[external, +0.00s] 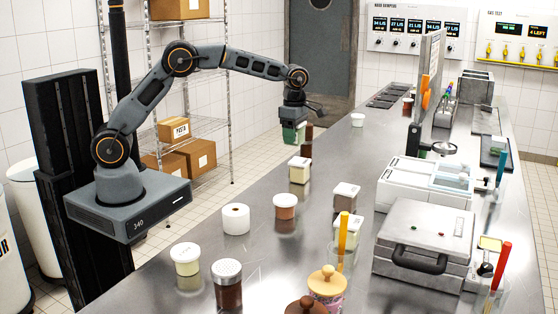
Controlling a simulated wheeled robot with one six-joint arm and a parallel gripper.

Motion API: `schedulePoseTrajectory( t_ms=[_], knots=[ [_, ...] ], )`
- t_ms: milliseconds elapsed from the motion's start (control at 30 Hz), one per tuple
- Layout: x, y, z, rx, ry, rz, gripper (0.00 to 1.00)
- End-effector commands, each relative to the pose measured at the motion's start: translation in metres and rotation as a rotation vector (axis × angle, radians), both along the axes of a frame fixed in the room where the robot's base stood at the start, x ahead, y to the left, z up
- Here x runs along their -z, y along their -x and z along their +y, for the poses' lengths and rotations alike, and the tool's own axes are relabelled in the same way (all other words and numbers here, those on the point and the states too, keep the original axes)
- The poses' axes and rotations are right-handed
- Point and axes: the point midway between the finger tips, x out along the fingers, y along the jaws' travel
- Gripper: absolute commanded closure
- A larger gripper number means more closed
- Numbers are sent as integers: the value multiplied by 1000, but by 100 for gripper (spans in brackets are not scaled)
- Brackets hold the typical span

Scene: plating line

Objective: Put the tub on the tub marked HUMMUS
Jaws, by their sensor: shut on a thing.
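My gripper (294,121) is at the end of the outstretched arm, pointing down over the left edge of the counter. It is shut on a small green tub (289,135), held above the counter behind a square, pale-lidded tub (299,172). Other square, pale-lidded tubs stand nearer: one pinkish (346,190) and one yellow-green (344,232), partly behind a glass of utensils. Labels on the tubs are too small to read, so I cannot tell which is marked HUMMUS.
A dark brown jar (307,145) stands close to the held tub. A paper roll (236,219), an orange-pink tub (285,206), a round yellowish tub (186,261) and a shaker (227,287) stand nearer. A closed press (425,245) is at right. Bare counter lies beyond the gripper.

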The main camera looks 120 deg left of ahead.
Motion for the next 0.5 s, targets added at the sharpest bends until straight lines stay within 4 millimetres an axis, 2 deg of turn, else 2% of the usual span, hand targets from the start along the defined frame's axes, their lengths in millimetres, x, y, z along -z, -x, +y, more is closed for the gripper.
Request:
schedulePoseTrajectory(
  t_ms=[133, 367, 500],
  knots=[
    [12, -9, 7, 0, 1, 1, 65],
    [20, -13, 11, 1, 0, 0, 65],
    [33, -16, 13, 1, 2, 2, 65]
  ],
)
